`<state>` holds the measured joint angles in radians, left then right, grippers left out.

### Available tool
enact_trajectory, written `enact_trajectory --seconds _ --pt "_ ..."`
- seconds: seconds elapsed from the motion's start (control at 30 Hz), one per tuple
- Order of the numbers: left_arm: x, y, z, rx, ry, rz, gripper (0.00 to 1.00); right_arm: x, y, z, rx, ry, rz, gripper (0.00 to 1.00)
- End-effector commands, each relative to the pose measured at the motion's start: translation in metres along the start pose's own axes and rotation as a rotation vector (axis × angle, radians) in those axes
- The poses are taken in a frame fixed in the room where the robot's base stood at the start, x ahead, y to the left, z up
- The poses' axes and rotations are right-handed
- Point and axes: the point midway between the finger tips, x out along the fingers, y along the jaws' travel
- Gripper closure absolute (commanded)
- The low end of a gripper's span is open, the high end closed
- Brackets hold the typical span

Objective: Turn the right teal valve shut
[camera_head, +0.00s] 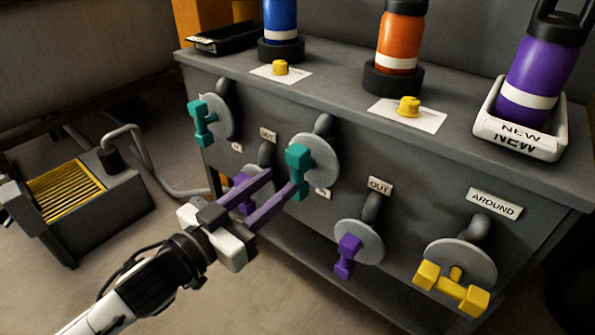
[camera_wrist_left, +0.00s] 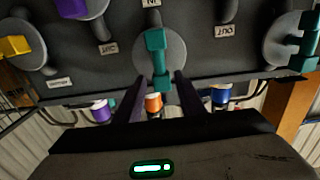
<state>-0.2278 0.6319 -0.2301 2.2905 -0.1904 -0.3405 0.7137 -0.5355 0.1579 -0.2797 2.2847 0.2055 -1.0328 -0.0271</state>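The right teal valve (camera_head: 298,158) is on the front panel of the dark cabinet, its handle on a round grey disc. In the left wrist view its handle (camera_wrist_left: 156,55) stands upright at the middle. My left gripper (camera_head: 283,180) is open, with its purple-grey fingers reaching toward this handle. In the left wrist view the gripper (camera_wrist_left: 158,78) has one finger on each side of the handle's lower end, with gaps showing; contact is not clear. The left teal valve (camera_head: 200,122) is further left, and shows at the right in the wrist view (camera_wrist_left: 303,50). My right gripper is out of view.
A purple valve (camera_head: 347,256) and a yellow valve (camera_head: 453,287) are to the right; another purple valve (camera_head: 242,190) is partly behind my fingers. Blue (camera_head: 281,22), orange (camera_head: 400,40) and purple (camera_head: 540,80) bottles stand on top. A grey-yellow box (camera_head: 100,215) is on the floor at left.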

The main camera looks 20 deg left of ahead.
Motion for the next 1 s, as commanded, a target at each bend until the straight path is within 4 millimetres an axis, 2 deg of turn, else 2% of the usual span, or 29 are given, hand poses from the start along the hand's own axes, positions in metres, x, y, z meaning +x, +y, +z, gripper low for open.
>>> enact_trajectory --seconds 0.3,0.5,0.93,1.0 --pt "0.050 0.000 0.001 -0.001 0.002 -0.001 0.64 0.000 -0.004 -0.006 0.009 0.035 -0.019 1.00" --pt "0.070 0.000 0.001 -0.001 0.000 -0.001 0.64 0.000 -0.007 -0.009 0.015 0.050 -0.030 1.00" --pt "0.077 0.000 0.001 -0.001 -0.003 -0.001 0.64 -0.002 -0.008 -0.012 0.016 0.059 -0.034 1.00" --pt "0.077 0.000 0.001 -0.001 -0.002 -0.001 0.76 -0.002 -0.008 -0.012 0.016 0.059 -0.034 1.00"
